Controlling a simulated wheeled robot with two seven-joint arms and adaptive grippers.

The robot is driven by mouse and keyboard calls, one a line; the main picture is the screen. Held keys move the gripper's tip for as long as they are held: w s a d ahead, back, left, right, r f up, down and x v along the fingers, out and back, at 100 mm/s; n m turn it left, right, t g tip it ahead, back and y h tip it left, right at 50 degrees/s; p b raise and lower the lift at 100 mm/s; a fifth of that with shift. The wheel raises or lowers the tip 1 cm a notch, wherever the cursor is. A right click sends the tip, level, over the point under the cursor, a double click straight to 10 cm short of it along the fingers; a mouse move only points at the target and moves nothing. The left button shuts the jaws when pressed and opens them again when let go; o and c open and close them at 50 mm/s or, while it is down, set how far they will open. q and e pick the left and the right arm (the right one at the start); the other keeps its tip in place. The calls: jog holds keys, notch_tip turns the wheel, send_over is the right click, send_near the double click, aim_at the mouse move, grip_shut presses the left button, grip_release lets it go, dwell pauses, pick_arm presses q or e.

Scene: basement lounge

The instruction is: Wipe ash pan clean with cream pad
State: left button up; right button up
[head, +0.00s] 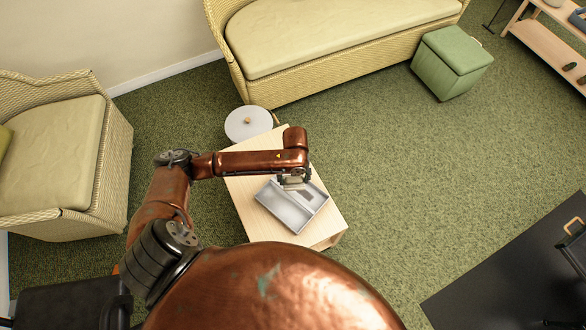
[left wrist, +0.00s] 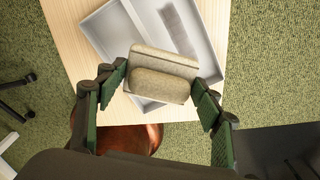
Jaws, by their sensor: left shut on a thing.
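The ash pan (head: 272,209) is a shallow grey rectangular tray with a divider, lying at an angle on a light wooden table (head: 246,200). In the left wrist view the pan (left wrist: 101,25) has a dark grey smear (left wrist: 180,28) along one compartment. My left gripper (head: 292,184) is over the pan. In the left wrist view its green-padded fingers (left wrist: 161,82) are shut on the cream pad (left wrist: 165,62), one on each side. The pad hides part of the pan, and I cannot tell whether it touches it. My right gripper is not in view.
A round white lidded container (head: 248,124) with a wooden knob stands by the table's far end. A wicker sofa (head: 345,35), a wicker armchair (head: 60,150) and a green ottoman (head: 451,62) stand around. Carpet to the right of the table is clear, up to a black surface (head: 510,275).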

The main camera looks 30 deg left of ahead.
pick_arm(q)
jog(key=w+a+f+m+b, duration=0.1)
jog(key=f+m+b, duration=0.1)
jog(key=f+m, duration=0.1)
jog(key=w+a+f+m+b, duration=0.2)
jog(key=f+m, duration=0.1)
jog(key=w+a+f+m+b, duration=0.1)
jog(key=w+f+m+b, duration=0.1)
jog(key=f+m, duration=0.1)
jog(key=shift+a+f, duration=0.25)
jog(key=shift+a, duration=0.15)
notch_tip(320, 180, down, 2)
jog(key=shift+f+b, duration=0.15)
jog(key=shift+b, duration=0.45)
jog(key=shift+f+b, duration=0.35)
jog(key=shift+f, duration=0.6)
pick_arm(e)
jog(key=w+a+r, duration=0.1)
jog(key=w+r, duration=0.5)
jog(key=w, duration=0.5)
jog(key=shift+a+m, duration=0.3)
pick_arm(q)
jog(key=shift+f, duration=0.55)
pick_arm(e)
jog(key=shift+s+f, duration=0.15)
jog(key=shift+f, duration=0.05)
pick_arm(q)
jog(key=shift+d, duration=0.15)
